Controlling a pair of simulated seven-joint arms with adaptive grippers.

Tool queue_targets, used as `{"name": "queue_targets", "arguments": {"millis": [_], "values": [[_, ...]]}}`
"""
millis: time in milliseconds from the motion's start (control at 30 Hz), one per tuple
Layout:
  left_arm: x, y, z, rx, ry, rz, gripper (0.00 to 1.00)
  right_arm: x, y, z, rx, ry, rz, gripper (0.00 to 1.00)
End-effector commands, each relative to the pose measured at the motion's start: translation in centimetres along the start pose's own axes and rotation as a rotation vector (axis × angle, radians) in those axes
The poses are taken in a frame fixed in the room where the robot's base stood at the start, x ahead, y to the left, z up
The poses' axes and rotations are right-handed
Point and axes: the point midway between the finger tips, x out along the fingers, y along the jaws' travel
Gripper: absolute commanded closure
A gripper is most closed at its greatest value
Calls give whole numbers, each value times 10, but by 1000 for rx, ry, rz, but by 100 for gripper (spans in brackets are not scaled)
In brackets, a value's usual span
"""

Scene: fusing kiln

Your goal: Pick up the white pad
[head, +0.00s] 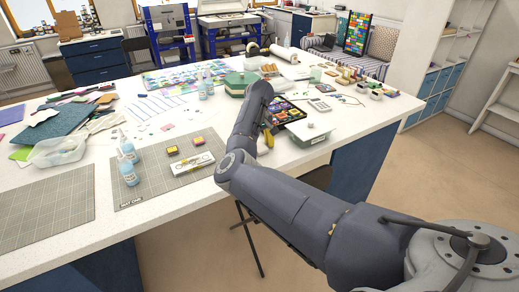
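No thing shows clearly as the white pad. One flat white rectangular piece (192,163), with dark and yellow marks or items on top, lies on the grey cutting mat (150,192). A pale-topped box (310,132) stands right of my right arm, with a small object on top. My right arm crosses the middle of the view. My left gripper is not in view.

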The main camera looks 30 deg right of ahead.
Motion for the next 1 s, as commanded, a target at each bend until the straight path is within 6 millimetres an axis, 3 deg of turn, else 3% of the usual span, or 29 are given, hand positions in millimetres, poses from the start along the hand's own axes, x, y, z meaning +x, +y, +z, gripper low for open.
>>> {"name": "queue_targets", "arguments": {"millis": [33,367,767,1000], "values": [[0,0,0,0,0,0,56,0,0,0,0,0,0,40],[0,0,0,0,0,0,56,0,0,0,0,0,0,77],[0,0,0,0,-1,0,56,-1,0,0,0,0,0,77],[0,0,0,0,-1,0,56,-17,0,0,0,1,0,77]]}}
